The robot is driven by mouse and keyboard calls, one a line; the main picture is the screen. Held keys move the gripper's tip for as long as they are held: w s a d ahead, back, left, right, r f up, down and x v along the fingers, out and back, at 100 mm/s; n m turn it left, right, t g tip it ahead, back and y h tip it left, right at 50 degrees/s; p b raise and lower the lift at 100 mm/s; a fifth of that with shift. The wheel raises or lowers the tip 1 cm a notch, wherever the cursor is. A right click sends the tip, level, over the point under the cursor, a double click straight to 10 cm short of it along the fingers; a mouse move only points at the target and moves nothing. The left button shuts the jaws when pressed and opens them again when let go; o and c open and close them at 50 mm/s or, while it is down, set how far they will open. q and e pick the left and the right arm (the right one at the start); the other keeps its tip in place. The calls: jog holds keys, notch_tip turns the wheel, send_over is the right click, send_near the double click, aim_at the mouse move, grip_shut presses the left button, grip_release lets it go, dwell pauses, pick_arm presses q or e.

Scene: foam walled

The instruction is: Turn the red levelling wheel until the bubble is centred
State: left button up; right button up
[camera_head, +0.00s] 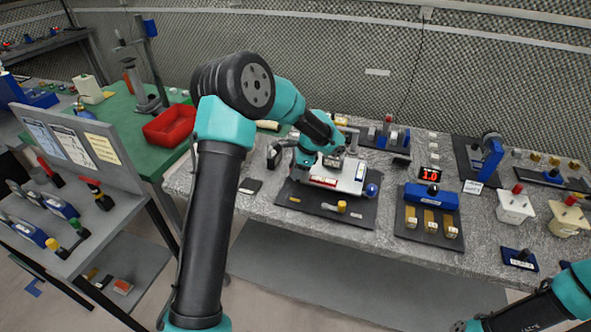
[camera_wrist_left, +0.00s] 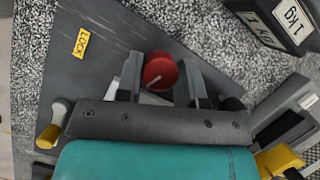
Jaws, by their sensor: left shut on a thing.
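The red levelling wheel (camera_wrist_left: 160,71) shows in the left wrist view, a round knob with a pale line on its face. My left gripper (camera_wrist_left: 161,82) has a finger on each side of it and is shut on it. In the head view, my left gripper (camera_head: 306,160) reaches down at the left side of the white levelling plate (camera_head: 348,178) and hides the wheel. The plate stands on a dark base (camera_head: 300,200). A red-and-white strip (camera_head: 324,182) lies on the plate's front. I cannot make out the bubble.
A yellow LOCK label (camera_wrist_left: 81,43) lies on the base. A yellow knob (camera_head: 341,206) and a blue ball (camera_head: 371,190) are close by. A blue block fixture (camera_head: 431,196) stands to the right, and a red tray (camera_head: 170,125) on the green table at left.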

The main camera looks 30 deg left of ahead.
pick_arm(q)
jog(key=o, duration=0.9)
